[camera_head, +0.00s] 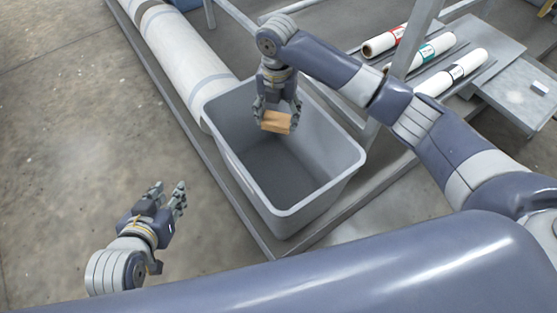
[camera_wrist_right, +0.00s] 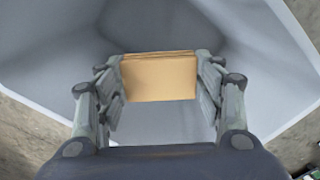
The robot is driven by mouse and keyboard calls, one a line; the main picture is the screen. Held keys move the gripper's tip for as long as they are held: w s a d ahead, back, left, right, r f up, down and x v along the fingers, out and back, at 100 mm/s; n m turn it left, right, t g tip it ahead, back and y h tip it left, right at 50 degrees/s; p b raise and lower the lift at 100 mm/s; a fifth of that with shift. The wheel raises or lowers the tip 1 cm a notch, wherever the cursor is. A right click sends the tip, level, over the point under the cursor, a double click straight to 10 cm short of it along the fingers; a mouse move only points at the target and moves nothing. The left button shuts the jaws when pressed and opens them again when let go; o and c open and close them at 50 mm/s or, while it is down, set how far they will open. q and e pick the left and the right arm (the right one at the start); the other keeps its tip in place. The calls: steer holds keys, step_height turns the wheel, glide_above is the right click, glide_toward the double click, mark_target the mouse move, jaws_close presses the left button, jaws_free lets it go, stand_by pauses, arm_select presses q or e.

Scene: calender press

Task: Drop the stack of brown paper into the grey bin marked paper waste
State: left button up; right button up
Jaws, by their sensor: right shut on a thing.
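The stack of brown paper (camera_head: 276,121) is a small tan block. My right gripper (camera_head: 277,112) is shut on it and holds it over the opening of the grey bin (camera_head: 345,168). In the right wrist view the brown paper (camera_wrist_right: 158,78) sits between the two fingers of my right gripper (camera_wrist_right: 160,85), with the pale inner walls of the bin (camera_wrist_right: 225,35) around it. The part of the bin floor that shows looks empty. No marking on the bin can be read from here. My left gripper (camera_head: 166,194) is open and empty, left of the bin above the floor.
A long white roll (camera_head: 180,55) lies behind the bin to the left. Several smaller rolls (camera_head: 436,47) lie on a rack at the upper right. A metal post (camera_head: 412,45) stands right of the bin. The concrete floor (camera_head: 90,150) at left is clear.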

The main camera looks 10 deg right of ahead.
steer(key=o, duration=0.9)
steer(key=shift+o, duration=0.2)
step_height(320, 180, up, 12)
stand_by(0.5)
